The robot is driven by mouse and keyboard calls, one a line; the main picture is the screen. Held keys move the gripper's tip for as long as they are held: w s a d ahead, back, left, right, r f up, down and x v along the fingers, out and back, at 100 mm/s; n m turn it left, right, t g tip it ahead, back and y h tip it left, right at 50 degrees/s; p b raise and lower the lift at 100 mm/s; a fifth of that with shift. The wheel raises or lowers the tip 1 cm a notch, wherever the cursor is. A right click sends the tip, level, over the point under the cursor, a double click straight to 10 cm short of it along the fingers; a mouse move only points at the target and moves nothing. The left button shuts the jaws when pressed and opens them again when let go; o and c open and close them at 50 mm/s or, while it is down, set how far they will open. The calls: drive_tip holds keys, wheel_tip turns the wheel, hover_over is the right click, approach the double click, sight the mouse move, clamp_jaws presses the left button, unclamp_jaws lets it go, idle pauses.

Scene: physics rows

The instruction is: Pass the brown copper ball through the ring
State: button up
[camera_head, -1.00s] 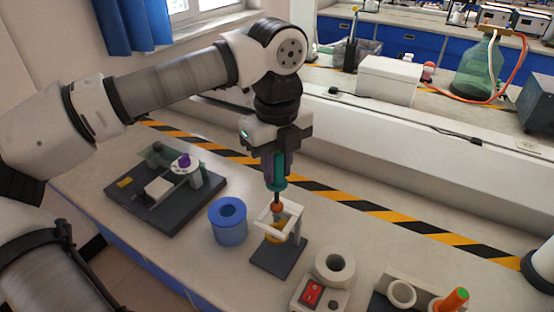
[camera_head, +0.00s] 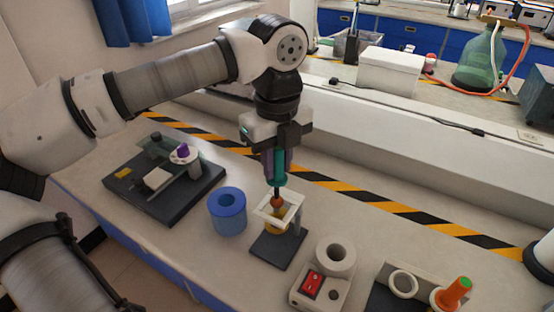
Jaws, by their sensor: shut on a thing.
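The brown copper ball (camera_head: 277,202) hangs on a thin dark rod below a teal handle (camera_head: 277,168). My gripper (camera_head: 276,157) is shut on the teal handle and points down. The ball is at the level of a pale square frame (camera_head: 292,211) on a stand with a dark base (camera_head: 278,250). A yellow ring-like part (camera_head: 272,225) shows just below the ball, partly hidden by the frame. I cannot tell whether the ball touches it.
A blue hollow cylinder (camera_head: 228,212) stands just left of the stand. A white device with a red switch (camera_head: 312,285) is at the front right, beside an orange-handled piece (camera_head: 455,292). A dark apparatus board (camera_head: 165,182) lies at the left. The bench behind the stand is clear.

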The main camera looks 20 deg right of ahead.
sight(277, 197)
drive_tip(key=shift+f+b, duration=1)
drive_tip(key=shift+f, duration=0.2)
drive_tip(key=shift+f+b, duration=0.75)
drive_tip(key=shift+b, duration=0.05)
drive_tip(key=shift+f+b, duration=2.3)
drive_tip(key=shift+b, duration=0.05)
idle(2.6)
drive_tip(key=shift+r, duration=0.2)
idle(0.9)
